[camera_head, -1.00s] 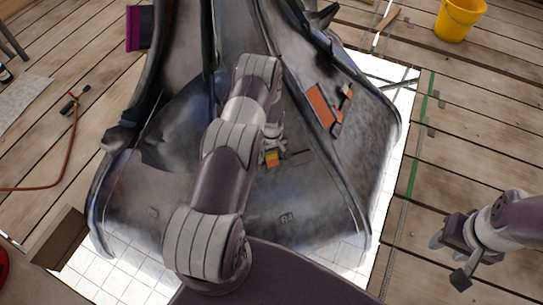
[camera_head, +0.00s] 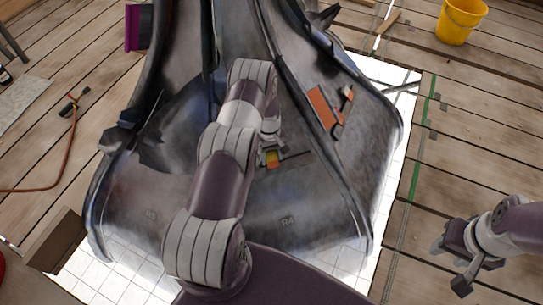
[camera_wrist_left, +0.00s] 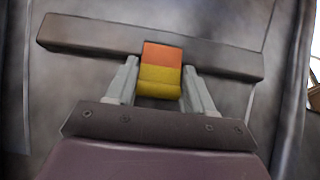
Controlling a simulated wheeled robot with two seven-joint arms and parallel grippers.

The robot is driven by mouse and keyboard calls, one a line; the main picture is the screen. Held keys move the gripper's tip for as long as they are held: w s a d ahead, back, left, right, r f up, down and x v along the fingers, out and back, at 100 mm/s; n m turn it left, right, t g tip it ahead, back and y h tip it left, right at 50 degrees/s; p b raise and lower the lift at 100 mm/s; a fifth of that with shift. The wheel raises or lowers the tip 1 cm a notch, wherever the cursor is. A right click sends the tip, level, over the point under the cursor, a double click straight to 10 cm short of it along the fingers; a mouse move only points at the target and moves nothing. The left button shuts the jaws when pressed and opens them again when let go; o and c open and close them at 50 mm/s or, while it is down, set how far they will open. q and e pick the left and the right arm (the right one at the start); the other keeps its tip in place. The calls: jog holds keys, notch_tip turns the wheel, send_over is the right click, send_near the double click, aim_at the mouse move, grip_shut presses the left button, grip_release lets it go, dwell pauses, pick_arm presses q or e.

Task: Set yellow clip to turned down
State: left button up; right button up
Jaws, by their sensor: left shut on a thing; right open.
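The yellow clip (camera_head: 271,159) is a small block on a dark bar (camera_head: 296,158) fixed to the grey spire panel. In the left wrist view the clip (camera_wrist_left: 160,82) shows an orange upper part and a yellow lower part, lying across the middle of the dark bar (camera_wrist_left: 90,35). My left gripper (camera_wrist_left: 160,88) has one finger on each side of the clip and is shut on it. In the head view my left arm hides most of that gripper. My right gripper (camera_head: 449,267) is open and empty at the lower right, well away from the spire.
The large grey spire (camera_head: 310,215) stands on a white tiled sheet (camera_head: 115,280). Orange plates (camera_head: 321,107) sit on its right face. A yellow bucket (camera_head: 460,20) stands at the upper right. A red hose (camera_head: 72,150) lies at the left. Plank floor around my right gripper is clear.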

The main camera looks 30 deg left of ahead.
pick_arm(q)
jog(key=o, duration=1)
jog(key=shift+c, duration=0.2)
notch_tip(320, 180, up, 13)
jog(key=a+p, duration=0.1)
jog(key=p, duration=0.3)
jog(key=shift+w+a+f, duration=0.15)
jog(key=shift+w, duration=0.3)
jog(key=shift+f, duration=0.1)
